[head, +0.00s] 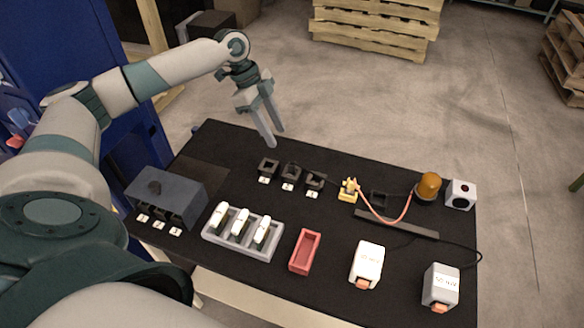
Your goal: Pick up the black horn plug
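A small black piece (379,198), which looks like the black horn plug, lies on the black table right of the yellow plug (348,190). It is dark on dark, so its outline is hard to tell. My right gripper is not in view.
Several small black sockets with white labels (290,171) lie between gripper and yellow plug. An orange beacon (428,187) trails an orange cable. Nearer are a grey box (165,188), a grey tray (212,233) of white parts, a red tray (293,264) and two detector-like boxes (367,262).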

